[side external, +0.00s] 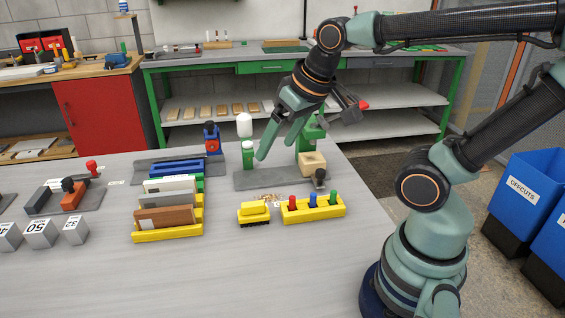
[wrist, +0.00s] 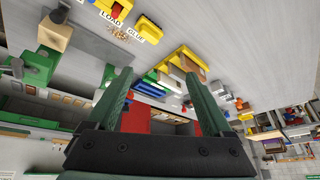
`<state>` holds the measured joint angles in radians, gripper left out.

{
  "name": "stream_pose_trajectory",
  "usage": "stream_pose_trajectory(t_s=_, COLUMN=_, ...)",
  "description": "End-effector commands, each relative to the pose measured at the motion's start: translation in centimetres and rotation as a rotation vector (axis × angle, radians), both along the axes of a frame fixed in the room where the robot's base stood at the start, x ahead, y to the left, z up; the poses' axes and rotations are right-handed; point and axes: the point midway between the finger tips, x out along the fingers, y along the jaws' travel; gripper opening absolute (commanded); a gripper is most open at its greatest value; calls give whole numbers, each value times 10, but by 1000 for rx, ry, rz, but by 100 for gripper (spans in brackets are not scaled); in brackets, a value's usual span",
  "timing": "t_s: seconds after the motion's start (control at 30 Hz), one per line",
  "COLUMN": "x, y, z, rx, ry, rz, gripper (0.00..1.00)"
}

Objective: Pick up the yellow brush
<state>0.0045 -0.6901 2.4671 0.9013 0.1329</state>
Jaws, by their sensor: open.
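The yellow brush (side external: 253,211), with dark bristles underneath, lies on the grey table in the side view, left of a yellow block with pegs.
The yellow block (side external: 313,210) holds red, blue and green pegs close beside the brush. A yellow rack (side external: 168,236) of boards stands left. Shavings (side external: 268,197) lie behind the brush. The table in front is clear.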

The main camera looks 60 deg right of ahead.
Motion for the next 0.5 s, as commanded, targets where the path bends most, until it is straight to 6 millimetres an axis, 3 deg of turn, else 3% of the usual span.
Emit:
stream_pose_trajectory(t_s=0.27, x=31, y=-7, z=-18, rx=228, ry=130, rz=-564, gripper=85)
stream_pose_trajectory(t_s=0.5, x=58, y=-15, z=-46, rx=382, ry=221, rz=-1121, gripper=85)
